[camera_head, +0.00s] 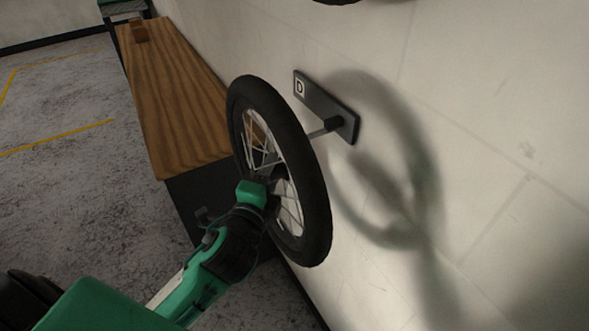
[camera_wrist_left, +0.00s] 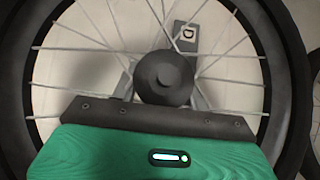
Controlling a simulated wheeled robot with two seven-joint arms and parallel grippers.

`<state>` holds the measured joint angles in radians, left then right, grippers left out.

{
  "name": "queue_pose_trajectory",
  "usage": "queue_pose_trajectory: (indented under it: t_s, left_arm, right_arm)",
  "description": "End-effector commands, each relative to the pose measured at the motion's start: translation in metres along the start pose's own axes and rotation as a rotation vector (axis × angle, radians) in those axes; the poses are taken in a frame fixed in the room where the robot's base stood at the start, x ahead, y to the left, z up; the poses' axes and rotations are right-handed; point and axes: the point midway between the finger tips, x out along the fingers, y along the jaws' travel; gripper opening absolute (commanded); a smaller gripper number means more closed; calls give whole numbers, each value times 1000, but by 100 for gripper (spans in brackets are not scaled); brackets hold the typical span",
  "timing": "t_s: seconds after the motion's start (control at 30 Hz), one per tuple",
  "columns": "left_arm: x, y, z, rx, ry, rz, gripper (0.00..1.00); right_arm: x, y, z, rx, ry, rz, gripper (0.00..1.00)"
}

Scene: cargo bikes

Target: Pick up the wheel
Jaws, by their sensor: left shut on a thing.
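The wheel (camera_head: 310,197), with a black tyre and thin silver spokes, is upright beside the wall in the head view. My left gripper (camera_head: 268,187) reaches up from below and is shut on the wheel near its hub. In the left wrist view the dark round hub (camera_wrist_left: 162,77) stands just beyond the green gripper body (camera_wrist_left: 150,150), with spokes fanning out around it. The fingertips are mostly hidden. A dark wall hook plate (camera_head: 325,104) marked D is behind the wheel, and its peg points toward the wheel. I cannot tell whether the wheel touches the peg.
A wooden-topped bench (camera_head: 175,90) runs along the wall behind the wheel, with a small brown block (camera_head: 139,30) at its far end. The pale wall (camera_head: 480,120) is close on the right. Grey floor (camera_head: 70,175) with yellow lines is open on the left.

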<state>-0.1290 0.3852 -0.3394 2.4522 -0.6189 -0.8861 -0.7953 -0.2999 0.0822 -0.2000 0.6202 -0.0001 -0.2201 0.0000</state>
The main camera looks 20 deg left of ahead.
Motion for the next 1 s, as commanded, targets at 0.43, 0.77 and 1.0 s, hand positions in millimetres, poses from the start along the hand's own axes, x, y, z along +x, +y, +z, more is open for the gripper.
queue_pose_trajectory:
  t_s: [0.43, 0.77, 1.0]
  left_arm:
    - [-45, -6, 42, -1, -1, -1, 0]
    - [-65, -4, 61, -1, -1, -4, 0]
    - [-72, -3, 67, 0, 1, -5, 0]
  right_arm:
    - [-28, -4, -4, 2, 1, -5, 36]
    - [-43, -4, -5, 2, 1, -5, 36]
    - [-47, -1, -4, 0, 0, -1, 36]
